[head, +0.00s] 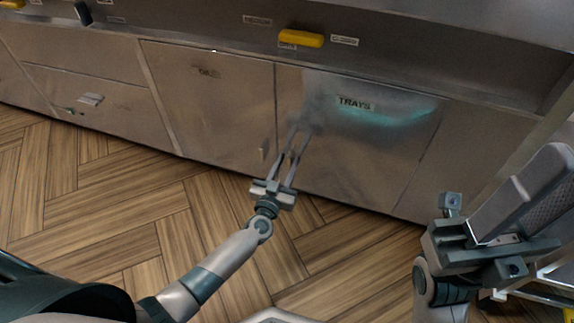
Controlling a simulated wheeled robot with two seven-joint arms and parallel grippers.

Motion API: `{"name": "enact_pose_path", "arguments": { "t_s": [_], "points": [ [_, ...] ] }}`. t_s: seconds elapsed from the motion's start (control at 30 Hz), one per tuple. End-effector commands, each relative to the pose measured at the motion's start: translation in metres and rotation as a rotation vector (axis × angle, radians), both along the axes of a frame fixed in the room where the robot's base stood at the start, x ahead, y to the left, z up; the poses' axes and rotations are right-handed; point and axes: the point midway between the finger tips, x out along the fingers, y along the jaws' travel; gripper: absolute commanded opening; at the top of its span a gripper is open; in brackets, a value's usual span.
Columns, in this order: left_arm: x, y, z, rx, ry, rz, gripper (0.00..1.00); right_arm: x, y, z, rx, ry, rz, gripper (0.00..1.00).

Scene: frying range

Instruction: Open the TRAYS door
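The TRAYS door (385,145) is a flat brushed-metal panel on the front of the range, marked with a TRAYS label (355,103). It looks shut, flush with the panels around it. My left gripper (301,131) reaches up to the left part of this door, its two long fingers apart with a narrow gap between them. I cannot tell whether the fingertips touch the door, and any handle there is hidden or too blurred to make out.
Left of the TRAYS door is another shut, labelled door (210,105), with a drawer front (95,100) further left. Above are a steel ledge and a yellow handle (301,38). The wooden floor (110,210) before the range is clear. Metal framework stands at the right edge.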

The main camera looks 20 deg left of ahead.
Motion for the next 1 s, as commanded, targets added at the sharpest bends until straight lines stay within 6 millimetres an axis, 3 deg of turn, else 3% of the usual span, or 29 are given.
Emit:
{"name": "enact_pose_path", "arguments": {
  "t_s": [0.2,0.3,0.33,0.73,0.87,1.0],
  "points": [
    [0.0,0.0,0.0,0.0,0.0,0.0,0.27,0.0,0.0,-0.001,-0.001,0.003,0.0,0.31],
    [0.0,0.0,0.0,0.0,0.0,0.0,0.03,0.001,0.0,-0.002,-0.003,0.007,0.0,0.31],
    [0.0,0.0,0.0,0.0,0.0,0.0,0.0,0.001,0.001,-0.002,-0.003,0.007,0.001,0.31],
    [-0.008,0.0,0.002,-0.001,0.0,0.019,0.0,0.004,0.001,0.0,-0.005,0.015,-0.003,0.31],
    [-0.02,-0.003,0.003,-0.002,0.003,0.049,0.0,0.003,-0.001,0.002,-0.005,0.023,-0.011,0.31],
    [-0.04,-0.005,0.004,-0.003,0.004,0.102,0.0,0.004,-0.005,-0.008,-0.031,0.072,-0.037,0.31]
  ]
}}
